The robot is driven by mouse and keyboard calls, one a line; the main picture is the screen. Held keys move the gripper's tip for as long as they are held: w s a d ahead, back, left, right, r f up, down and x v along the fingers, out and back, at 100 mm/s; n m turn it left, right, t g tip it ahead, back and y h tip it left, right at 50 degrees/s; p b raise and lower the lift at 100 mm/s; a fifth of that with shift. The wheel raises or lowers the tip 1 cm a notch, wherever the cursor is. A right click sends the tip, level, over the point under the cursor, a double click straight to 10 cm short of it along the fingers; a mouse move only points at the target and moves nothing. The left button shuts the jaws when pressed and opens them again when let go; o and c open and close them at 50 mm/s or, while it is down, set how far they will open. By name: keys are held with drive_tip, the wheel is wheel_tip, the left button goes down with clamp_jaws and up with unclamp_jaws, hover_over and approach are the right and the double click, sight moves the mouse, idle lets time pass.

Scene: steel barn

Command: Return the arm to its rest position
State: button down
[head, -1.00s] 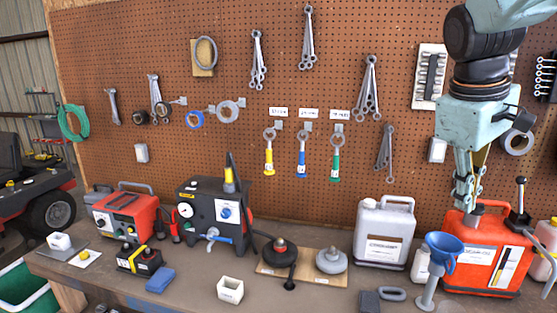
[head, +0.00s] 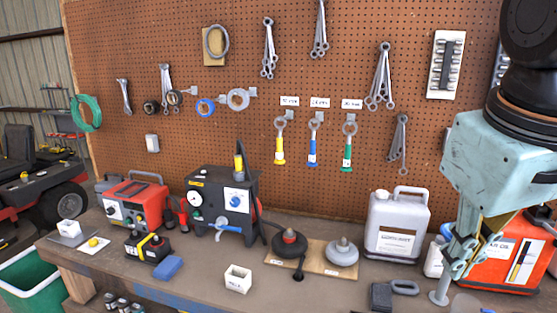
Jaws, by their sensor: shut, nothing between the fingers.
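My gripper (head: 447,268) hangs from my pale blue-green arm at the right of the head view. It points down and its fingers are shut with nothing between them. I cannot tell how high the fingertips are above the bench.
A white jug (head: 397,228) stands left of my gripper on the bench (head: 330,296). The pegboard (head: 215,110) with hanging wrenches rises behind.

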drive_tip(key=s+a+f+m+y+b, duration=0.1)
drive_tip(key=s+a+f+b, duration=0.1)
drive_tip(key=s+a+f, duration=0.3)
drive_tip(key=s+f, duration=0.1)
drive_tip(key=s, duration=0.3)
drive_tip(key=shift+a+m+t, duration=0.3)
drive_tip(key=shift+a, duration=0.1)
drive_tip(key=c, duration=3.4)
unclamp_jaws()
drive_tip(key=shift+c, duration=0.2)
